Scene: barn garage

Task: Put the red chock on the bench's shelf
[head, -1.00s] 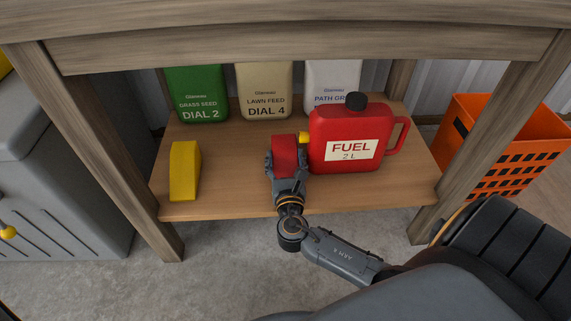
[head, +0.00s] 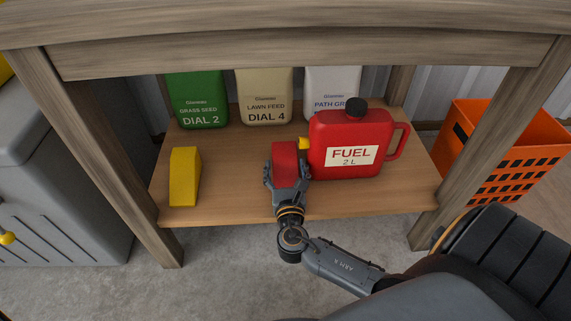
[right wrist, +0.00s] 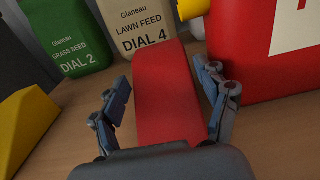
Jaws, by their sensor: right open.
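The red chock (head: 285,160) stands on the bench's wooden shelf (head: 232,196), just left of the red fuel can. It also shows in the right wrist view (right wrist: 168,95), with its sloped face toward me. My right gripper (head: 286,178) is at the shelf's front, with its fingers on either side of the chock. In the right wrist view the right gripper (right wrist: 165,95) is open, with gaps between both fingers and the chock. The chock's lower near end is hidden by the gripper. My left gripper is not in view.
A yellow chock (head: 184,176) stands at the shelf's left. The fuel can (head: 333,126) is close on the right. Several seed and feed bags (head: 263,88) line the back. Bench legs (head: 482,150) bound both sides. An orange crate (head: 520,140) stands right of the bench.

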